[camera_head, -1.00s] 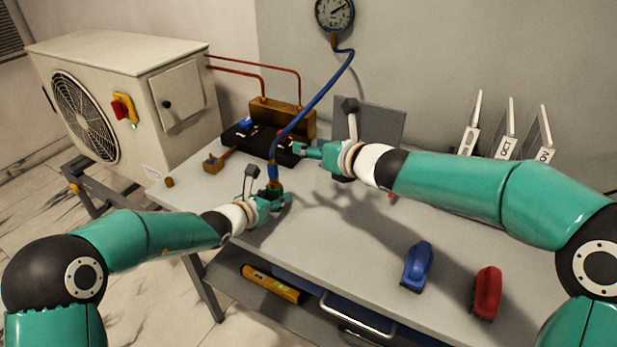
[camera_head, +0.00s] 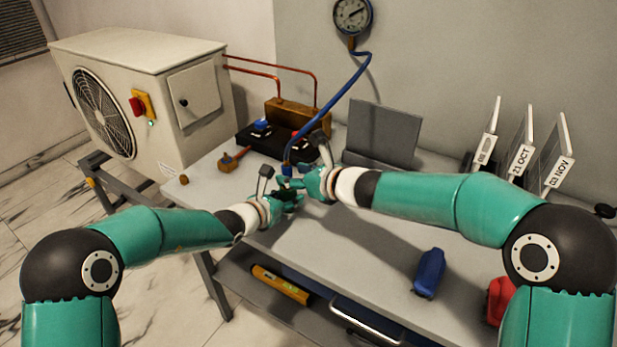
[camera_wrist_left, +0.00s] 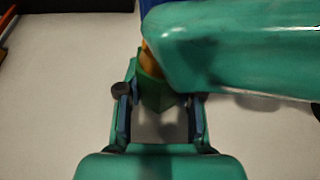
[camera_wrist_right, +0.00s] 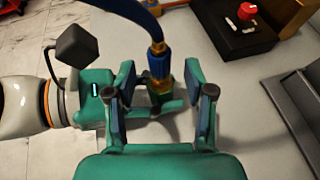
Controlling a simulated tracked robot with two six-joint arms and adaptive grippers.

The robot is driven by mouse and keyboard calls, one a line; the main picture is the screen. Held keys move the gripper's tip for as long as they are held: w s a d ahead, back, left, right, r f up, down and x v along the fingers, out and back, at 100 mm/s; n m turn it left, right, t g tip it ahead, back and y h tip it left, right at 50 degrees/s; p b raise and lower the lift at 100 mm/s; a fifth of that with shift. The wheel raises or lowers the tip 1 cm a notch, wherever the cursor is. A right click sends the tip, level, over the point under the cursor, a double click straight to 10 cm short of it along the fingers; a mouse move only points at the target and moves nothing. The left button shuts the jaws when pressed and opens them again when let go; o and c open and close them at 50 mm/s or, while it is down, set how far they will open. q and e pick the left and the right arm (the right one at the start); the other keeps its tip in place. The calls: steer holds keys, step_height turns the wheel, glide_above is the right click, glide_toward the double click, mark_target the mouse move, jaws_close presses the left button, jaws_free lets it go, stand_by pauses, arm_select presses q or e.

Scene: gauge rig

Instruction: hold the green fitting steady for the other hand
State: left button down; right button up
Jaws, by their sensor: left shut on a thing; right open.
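The green fitting (camera_wrist_left: 156,93) stands between the jaws of my left gripper (camera_head: 284,195), which is shut on it just above the bench. The blue hose (camera_head: 330,95) runs from the round gauge (camera_head: 352,14) down to the fitting, ending in a blue and brass connector (camera_wrist_right: 160,64). My right gripper (camera_wrist_right: 160,88) is open, its fingers either side of the connector and fitting, apart from them as far as I can tell. In the head view the grippers largely hide the fitting. My right arm covers the upper right of the left wrist view.
A black box with a red knob (camera_wrist_right: 247,11) lies behind the grippers, near a brass block (camera_head: 297,117). A grey upright plate (camera_head: 384,132) stands behind the right arm. A blue object (camera_head: 428,273) and a red one (camera_head: 499,300) lie front right. The bench (camera_head: 340,245) between is clear.

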steer(key=shift+x, duration=1.45)
jaws_close()
